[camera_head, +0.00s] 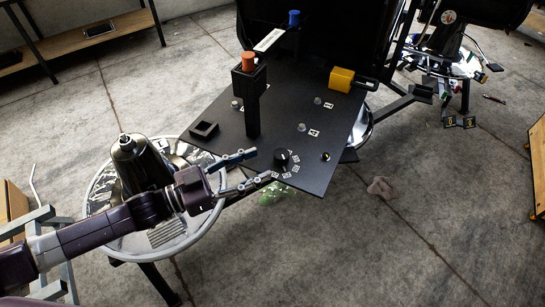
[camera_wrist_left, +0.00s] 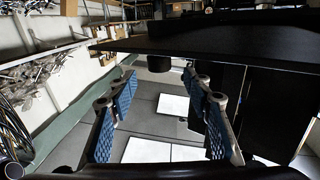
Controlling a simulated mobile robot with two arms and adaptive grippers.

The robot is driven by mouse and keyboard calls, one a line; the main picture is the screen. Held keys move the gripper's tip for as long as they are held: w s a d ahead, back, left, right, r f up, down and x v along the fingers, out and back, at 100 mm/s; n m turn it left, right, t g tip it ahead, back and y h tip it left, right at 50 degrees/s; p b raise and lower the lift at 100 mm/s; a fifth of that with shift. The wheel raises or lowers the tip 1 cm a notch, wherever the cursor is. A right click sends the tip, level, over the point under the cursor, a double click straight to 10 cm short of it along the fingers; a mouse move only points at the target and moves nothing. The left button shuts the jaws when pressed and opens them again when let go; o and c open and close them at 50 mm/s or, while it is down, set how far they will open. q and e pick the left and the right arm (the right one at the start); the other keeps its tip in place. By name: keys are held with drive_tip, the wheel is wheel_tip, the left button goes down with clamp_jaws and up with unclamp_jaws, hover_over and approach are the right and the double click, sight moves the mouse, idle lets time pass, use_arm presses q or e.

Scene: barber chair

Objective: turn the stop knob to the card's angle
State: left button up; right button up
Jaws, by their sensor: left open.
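The stop knob (camera_head: 282,157) is a small round black knob near the front edge of the black board (camera_head: 215,110), with several small white marks around its lower right side. Its pointer angle is too small to read. A white card (camera_head: 268,40) stands at the board's far side; its print is not legible. My left gripper (camera_head: 265,164) is open, its fingers pointing at the knob from the left, close to it. In the left wrist view the blue-padded fingers (camera_wrist_left: 163,78) are spread with nothing gripped. A dark stub (camera_wrist_left: 178,64) shows beyond them, maybe the knob. My right gripper is not in view.
A round metal-rimmed stand (camera_head: 105,240) lies under my left arm. Floor at right is mostly clear, with a crumpled cloth (camera_head: 381,187).

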use_arm(q)
drive_tip(key=v, duration=0.4)
idle(0.5)
